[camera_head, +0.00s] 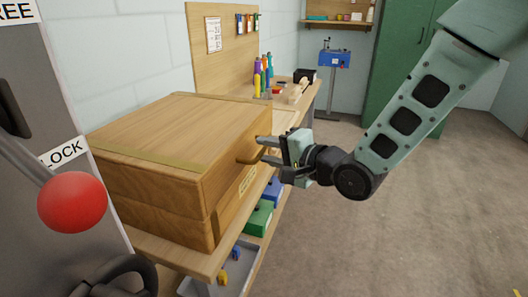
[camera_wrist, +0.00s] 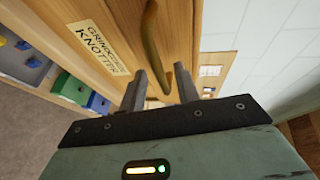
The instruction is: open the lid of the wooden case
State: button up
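The wooden case (camera_head: 150,165) sits on the workbench in the head view, with its lid (camera_head: 165,125) down. A curved handle (camera_head: 250,158) stands out from its front face; it also shows in the wrist view (camera_wrist: 150,40). A label reading partly "KNOTTER" (camera_wrist: 95,45) is on the case front. My gripper (camera_head: 268,146) is in front of the case beside the handle. In the wrist view its two fingers (camera_wrist: 162,90) are apart, with the handle's end beyond and between them. I cannot tell whether they touch the case.
A grey panel with a red ball knob (camera_head: 72,202) stands close at the left. Green (camera_head: 258,218) and blue (camera_head: 272,190) bins sit on a shelf under the bench (camera_head: 180,255). Colourful bottles (camera_head: 262,80) stand behind the case. The floor (camera_head: 380,230) at the right is clear.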

jog(key=shift+x, duration=0.85)
grip_shut()
